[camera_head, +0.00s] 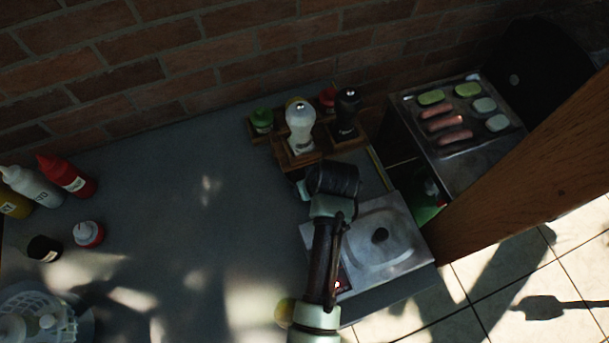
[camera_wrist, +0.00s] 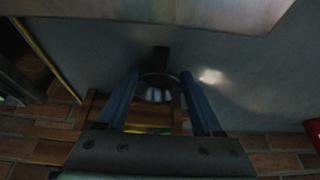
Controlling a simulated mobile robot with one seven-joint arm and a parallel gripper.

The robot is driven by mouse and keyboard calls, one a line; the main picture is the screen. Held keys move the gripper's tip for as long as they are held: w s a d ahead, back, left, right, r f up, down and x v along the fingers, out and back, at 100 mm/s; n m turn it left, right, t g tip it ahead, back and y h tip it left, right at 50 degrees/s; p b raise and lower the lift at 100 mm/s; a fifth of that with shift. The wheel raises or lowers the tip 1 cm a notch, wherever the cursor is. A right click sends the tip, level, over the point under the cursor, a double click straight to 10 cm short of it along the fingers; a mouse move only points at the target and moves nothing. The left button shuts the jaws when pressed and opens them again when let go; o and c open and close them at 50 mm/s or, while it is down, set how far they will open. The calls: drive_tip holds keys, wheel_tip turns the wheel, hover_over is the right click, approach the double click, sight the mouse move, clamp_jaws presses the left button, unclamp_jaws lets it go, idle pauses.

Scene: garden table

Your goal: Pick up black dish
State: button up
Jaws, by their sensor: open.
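A small dark, round, shiny thing, which looks like the black dish (camera_wrist: 157,93), shows between my fingers in the wrist view. A short dark piece sticks out from its far side, like a handle. My gripper (camera_wrist: 160,74) is open, with one blue-grey finger on each side of it. I cannot tell whether the fingers touch it. In the head view the end of my arm hangs over the grey table just in front of the wooden caddy, and it hides the dish there.
The wooden caddy (camera_head: 290,150) with a white mill (camera_head: 300,125), a dark mill (camera_head: 346,112) and bottles stands close behind. A steel lid (camera_head: 375,245) lies to the right. A grill tray (camera_head: 463,115) with food is farther right. The table's left middle is clear.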

drive_tip(key=shift+x, duration=1.25)
clamp_jaws()
